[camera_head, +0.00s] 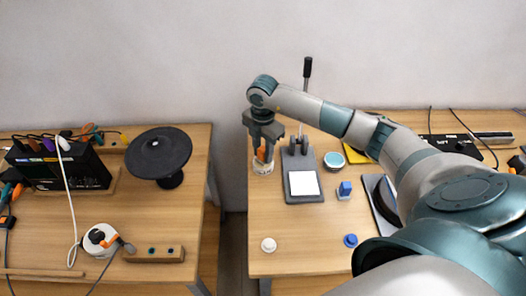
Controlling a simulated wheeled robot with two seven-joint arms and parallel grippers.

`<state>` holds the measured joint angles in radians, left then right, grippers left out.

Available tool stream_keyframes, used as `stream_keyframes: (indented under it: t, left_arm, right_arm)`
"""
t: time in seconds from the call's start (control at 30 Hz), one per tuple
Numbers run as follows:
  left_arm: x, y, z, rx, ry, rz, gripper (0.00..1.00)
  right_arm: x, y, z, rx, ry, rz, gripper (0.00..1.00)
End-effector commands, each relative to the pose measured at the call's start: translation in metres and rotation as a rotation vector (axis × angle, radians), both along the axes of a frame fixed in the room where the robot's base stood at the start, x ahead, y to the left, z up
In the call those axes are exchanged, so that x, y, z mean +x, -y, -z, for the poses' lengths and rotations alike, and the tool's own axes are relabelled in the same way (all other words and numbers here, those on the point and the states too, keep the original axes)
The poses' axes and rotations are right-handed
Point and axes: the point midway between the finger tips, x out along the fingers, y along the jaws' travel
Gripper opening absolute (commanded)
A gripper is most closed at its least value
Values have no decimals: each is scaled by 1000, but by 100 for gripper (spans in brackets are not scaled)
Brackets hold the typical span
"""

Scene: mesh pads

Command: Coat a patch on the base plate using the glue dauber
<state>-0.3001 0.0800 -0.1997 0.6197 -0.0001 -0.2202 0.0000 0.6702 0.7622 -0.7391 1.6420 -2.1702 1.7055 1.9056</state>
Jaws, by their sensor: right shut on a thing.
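My right gripper (263,140) points down at the left part of the right-hand table. It is shut on a small orange-handled thing (261,153), which looks like the glue dauber. Its lower end is at a pale jar (263,168) below; I cannot tell how far inside it reaches. A dark plate (304,199) with a white rectangle (304,183) on it, which looks like the base plate, lies just right of the jar. My left gripper is not in view.
An upright black-handled lever (307,68) rises behind the plate. A white knob (268,244) and a blue knob (351,240) sit near the front. Bare tabletop lies between them.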

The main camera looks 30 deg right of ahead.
Motion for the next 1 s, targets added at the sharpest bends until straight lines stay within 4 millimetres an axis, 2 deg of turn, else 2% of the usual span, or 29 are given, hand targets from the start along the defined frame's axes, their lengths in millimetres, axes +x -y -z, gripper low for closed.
stream_keyframes:
  t: [1.0]
  left_arm:
    - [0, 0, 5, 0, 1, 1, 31]
  right_arm:
    - [0, 0, 7, 0, 0, 0, 13]
